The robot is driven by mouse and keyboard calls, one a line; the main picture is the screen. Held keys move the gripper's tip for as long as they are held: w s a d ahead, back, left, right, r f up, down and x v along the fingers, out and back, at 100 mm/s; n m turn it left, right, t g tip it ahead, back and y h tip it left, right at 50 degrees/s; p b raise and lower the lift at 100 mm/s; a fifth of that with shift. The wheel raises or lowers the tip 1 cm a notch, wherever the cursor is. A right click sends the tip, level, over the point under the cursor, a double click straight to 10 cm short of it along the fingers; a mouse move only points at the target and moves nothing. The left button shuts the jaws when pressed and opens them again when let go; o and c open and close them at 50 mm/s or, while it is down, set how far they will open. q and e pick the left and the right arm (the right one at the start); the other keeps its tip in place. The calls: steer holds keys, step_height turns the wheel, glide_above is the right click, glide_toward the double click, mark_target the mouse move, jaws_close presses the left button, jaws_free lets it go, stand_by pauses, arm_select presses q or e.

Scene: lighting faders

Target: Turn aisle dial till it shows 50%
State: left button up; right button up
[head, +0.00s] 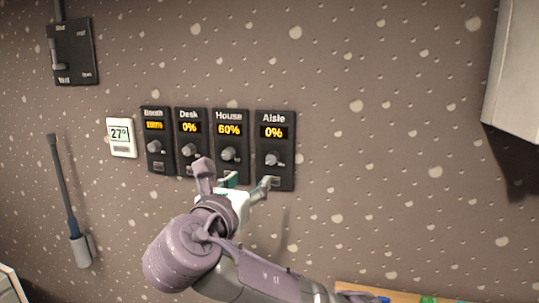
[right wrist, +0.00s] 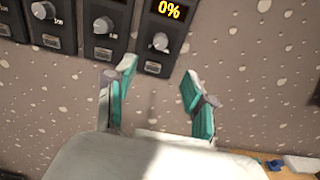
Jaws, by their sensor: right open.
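The Aisle panel (head: 284,150) is the rightmost of a row of black dimmer panels on the wall, and its display reads 0%. Its grey dial (head: 273,158) shows below the display. In the right wrist view the Aisle dial (right wrist: 160,41) is beyond the fingers, under a 0% display. My right gripper (head: 236,176) is open and empty, just below the House and Aisle panels. In the right wrist view its teal-padded fingers (right wrist: 160,84) are spread apart, short of the dial and not touching it. My left gripper is not in view.
The House panel (head: 230,122) reads 60%, Desk (head: 189,142) 0% and Booth (head: 155,140) appears to read 100%. A white thermostat (head: 121,138) shows 27°. A black switch box (head: 74,52) is at upper left.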

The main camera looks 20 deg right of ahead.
mark_target(270, 159)
steer(key=p+x, duration=0.5)
steer(key=x, duration=0.9)
steer(key=shift+r, duration=0.1)
steer(key=shift+s, duration=0.1)
steer(key=shift+c, duration=0.3)
jaws_close()
